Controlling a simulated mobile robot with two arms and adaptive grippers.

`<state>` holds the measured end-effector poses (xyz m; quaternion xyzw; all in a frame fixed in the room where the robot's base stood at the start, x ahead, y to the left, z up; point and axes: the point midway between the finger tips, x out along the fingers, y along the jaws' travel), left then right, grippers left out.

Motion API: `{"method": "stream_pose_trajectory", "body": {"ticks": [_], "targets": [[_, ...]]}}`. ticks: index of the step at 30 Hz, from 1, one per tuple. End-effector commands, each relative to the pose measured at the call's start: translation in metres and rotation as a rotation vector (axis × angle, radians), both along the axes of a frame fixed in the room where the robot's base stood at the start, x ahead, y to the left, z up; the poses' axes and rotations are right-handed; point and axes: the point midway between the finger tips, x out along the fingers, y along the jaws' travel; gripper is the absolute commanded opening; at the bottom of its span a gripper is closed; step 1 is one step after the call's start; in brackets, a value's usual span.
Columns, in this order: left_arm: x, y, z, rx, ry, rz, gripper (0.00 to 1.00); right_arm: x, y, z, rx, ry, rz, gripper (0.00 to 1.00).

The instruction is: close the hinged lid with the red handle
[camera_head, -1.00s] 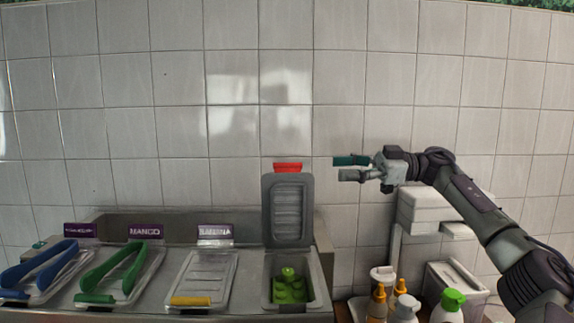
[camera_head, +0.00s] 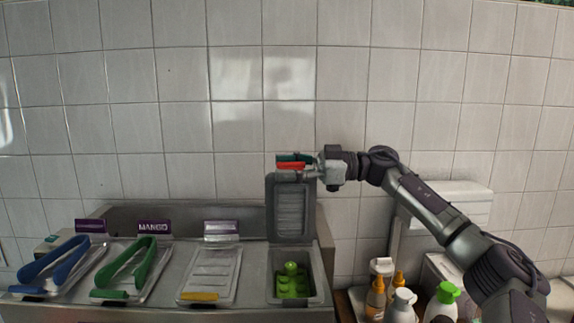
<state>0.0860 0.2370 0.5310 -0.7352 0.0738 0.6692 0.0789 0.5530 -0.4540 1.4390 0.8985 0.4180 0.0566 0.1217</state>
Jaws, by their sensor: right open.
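The hinged lid (camera_head: 291,211) stands upright, open, at the back of the rightmost compartment of the topping counter. Its red handle (camera_head: 290,166) is at the lid's top edge. My right gripper (camera_head: 289,163) is at the handle, coming in from the right, with one finger above or behind the red handle and the other low beside it. The gripper is open, and I cannot tell whether its fingers touch the handle. My left gripper is not in view.
Closed clear lids with a yellow handle (camera_head: 200,296), green tongs (camera_head: 128,262) and blue tongs (camera_head: 55,262) lie to the left. Sauce bottles (camera_head: 376,299) and a green-topped bottle (camera_head: 446,293) stand at the right, below my right arm. A tiled wall is behind.

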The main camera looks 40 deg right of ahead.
Motion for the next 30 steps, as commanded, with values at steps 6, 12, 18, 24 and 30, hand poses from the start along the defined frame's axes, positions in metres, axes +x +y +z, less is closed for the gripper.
{"method": "stream_pose_trajectory", "body": {"ticks": [6,12,18,24,30], "targets": [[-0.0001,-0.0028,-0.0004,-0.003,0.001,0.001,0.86,-0.0001,-0.0002,-0.0003,0.000,0.000,0.000,0.43],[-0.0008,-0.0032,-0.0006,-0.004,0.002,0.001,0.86,-0.0002,-0.0003,-0.0002,0.000,0.000,0.000,0.10],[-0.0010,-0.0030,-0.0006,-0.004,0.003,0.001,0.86,-0.0002,-0.0005,-0.0001,-0.001,-0.001,0.000,0.00],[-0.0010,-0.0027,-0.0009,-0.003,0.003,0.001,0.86,-0.0004,-0.0003,0.0000,-0.002,-0.002,-0.001,0.00],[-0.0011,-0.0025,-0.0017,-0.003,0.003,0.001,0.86,-0.0009,0.0002,0.0000,-0.004,-0.006,-0.001,0.00]]}}
